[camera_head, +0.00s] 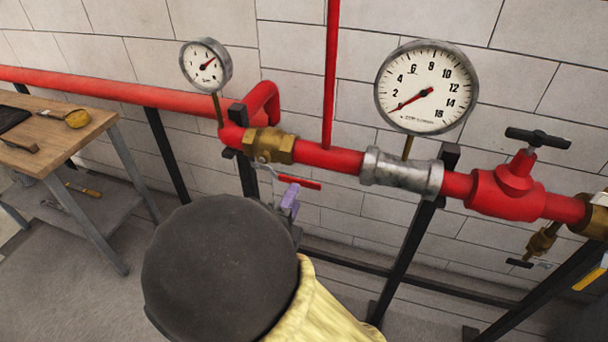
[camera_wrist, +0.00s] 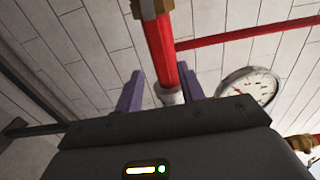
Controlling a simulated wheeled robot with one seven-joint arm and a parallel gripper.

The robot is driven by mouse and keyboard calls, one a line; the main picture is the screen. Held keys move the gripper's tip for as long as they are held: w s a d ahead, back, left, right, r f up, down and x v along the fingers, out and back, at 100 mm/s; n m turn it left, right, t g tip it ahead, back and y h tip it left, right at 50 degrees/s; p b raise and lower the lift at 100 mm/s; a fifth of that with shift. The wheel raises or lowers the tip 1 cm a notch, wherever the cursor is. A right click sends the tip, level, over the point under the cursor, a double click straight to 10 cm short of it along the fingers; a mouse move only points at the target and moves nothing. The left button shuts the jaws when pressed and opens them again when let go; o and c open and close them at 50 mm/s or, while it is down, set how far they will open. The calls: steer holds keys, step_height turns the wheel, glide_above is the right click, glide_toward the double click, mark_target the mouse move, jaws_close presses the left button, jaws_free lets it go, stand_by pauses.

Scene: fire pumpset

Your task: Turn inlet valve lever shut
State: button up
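A brass valve (camera_head: 268,145) sits in the red pipe at the centre of the head view. Its lever (camera_head: 300,182) has a red grip, hangs just below the pipe and points right, roughly along it. My gripper (camera_head: 290,200) has purple fingers and is just under the lever's grip; whether it touches is unclear. In the wrist view my gripper (camera_wrist: 163,88) has its two fingers apart, with the red pipe (camera_wrist: 160,50) and a brass fitting (camera_wrist: 150,8) beyond. The lever cannot be made out there. My dark, round arm link covers the area below the valve.
A small gauge (camera_head: 206,66) and a large gauge (camera_head: 426,88) stand above the pipe. A red valve with a black handle (camera_head: 538,138) is at right. Black supports (camera_head: 408,250) hold the pipe before a block wall. A wooden table (camera_head: 50,135) stands left.

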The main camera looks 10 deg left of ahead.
mark_target(286, 176)
steer(key=w, duration=0.8)
steer(key=shift+w+d+p, duration=0.15)
steer(key=shift+d+p, duration=0.15)
steer(key=shift+p, duration=0.15)
jaws_close()
